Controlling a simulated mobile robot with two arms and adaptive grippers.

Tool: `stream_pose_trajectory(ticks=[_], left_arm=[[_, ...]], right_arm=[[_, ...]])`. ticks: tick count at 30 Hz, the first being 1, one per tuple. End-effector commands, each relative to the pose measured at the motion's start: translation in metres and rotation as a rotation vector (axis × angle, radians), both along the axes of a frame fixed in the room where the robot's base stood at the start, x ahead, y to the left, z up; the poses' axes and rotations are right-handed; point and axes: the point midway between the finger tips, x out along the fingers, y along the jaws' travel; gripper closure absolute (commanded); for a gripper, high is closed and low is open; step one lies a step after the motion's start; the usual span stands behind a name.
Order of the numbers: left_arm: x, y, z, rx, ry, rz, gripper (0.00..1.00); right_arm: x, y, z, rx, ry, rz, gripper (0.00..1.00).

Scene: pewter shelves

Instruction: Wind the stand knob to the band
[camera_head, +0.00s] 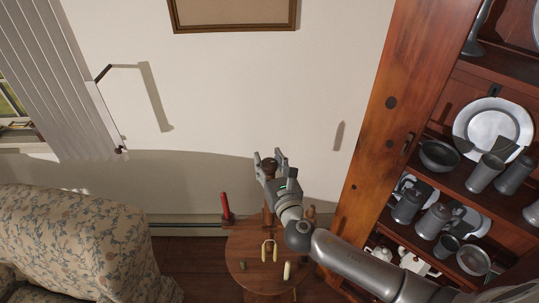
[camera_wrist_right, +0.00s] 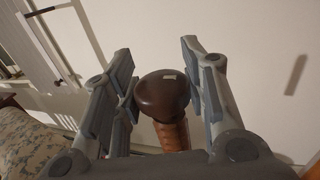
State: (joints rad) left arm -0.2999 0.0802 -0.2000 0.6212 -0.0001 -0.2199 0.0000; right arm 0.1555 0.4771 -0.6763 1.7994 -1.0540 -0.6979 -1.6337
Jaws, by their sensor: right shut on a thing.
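The stand knob (camera_wrist_right: 160,98) is dark brown and round in the right wrist view, with a small pale mark on its top. It sits on a reddish-brown wooden stand post (camera_wrist_right: 174,135). My right gripper (camera_wrist_right: 157,58) has a finger on each side of the knob and is shut on it. In the head view my right gripper (camera_head: 268,160) is above the round wooden table, its body hiding the knob; part of the post (camera_head: 268,216) shows below. I cannot make out the band. My left gripper is not in view.
A floral armchair (camera_head: 70,240) is at left. A wooden cabinet (camera_head: 395,110) with pewter ware stands at right.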

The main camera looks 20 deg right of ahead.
Motion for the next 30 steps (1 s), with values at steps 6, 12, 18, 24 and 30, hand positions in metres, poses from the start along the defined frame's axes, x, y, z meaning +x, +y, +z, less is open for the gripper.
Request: stream_pose_trajectory(ticks=[6,12,18,24,30], left_arm=[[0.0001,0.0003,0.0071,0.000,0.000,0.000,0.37],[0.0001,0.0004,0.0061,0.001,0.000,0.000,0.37],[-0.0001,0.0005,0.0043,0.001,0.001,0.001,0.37],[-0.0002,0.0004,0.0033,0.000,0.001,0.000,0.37],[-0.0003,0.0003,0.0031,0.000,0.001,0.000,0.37]], right_arm=[[0.0001,0.0022,-0.0006,0.006,0.003,-0.201,0.84],[0.0005,0.0017,-0.0014,0.004,0.002,-0.354,0.84],[0.0005,0.0007,-0.0017,0.001,0.002,-0.463,0.84],[0.0005,0.0003,-0.0014,0.000,0.002,-0.524,0.84],[0.0003,-0.0005,-0.0010,-0.001,0.000,-0.547,0.84]])
